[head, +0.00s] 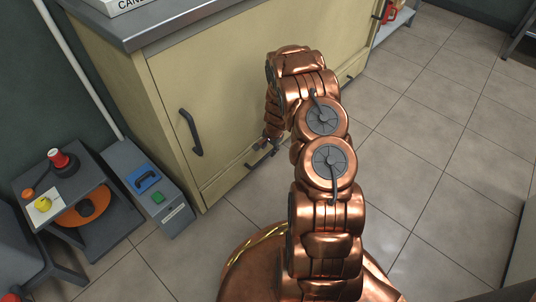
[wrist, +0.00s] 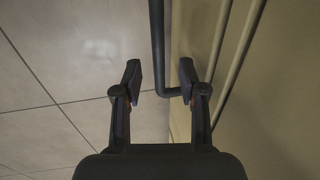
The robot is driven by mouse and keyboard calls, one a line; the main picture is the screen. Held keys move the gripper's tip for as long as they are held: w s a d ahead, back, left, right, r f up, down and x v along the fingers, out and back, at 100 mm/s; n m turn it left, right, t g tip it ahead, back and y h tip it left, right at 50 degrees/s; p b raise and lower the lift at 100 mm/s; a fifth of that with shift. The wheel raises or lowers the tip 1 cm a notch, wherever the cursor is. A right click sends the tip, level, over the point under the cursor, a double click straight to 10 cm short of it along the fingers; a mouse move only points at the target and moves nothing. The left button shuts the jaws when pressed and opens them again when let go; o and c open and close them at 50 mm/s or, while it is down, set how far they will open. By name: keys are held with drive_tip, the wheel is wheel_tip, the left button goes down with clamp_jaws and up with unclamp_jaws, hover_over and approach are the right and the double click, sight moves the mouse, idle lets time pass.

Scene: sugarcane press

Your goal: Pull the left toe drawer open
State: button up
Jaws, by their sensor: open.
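The left toe drawer (head: 226,180) is the low cream panel at the foot of the cabinet and looks shut. Its dark bar handle (head: 261,158) is partly hidden by my arm. My gripper (head: 270,143) is at this handle, its fingers mostly hidden in the head view. In the wrist view my gripper (wrist: 160,78) is open, one finger on each side of the dark handle bar (wrist: 157,40). The bar's end bends right to the cream front, close to the right finger. I cannot tell whether a finger touches it.
The cream cabinet (head: 215,85) has a door with a dark vertical handle (head: 191,132) above the drawer. A grey box with a green button (head: 158,197) and a small dark table (head: 70,185) stand left. Tiled floor (head: 425,140) is clear at right.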

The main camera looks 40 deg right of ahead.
sight(268, 154)
drive_tip(key=f, duration=0.1)
drive_tip(key=f+b, duration=0.1)
drive_tip(key=f, duration=0.1)
drive_tip(key=shift+w+a+f, duration=0.15)
drive_tip(key=shift+w+f, duration=0.05)
drive_tip(key=shift+f, duration=0.05)
drive_tip(key=shift+c, duration=0.3)
clamp_jaws()
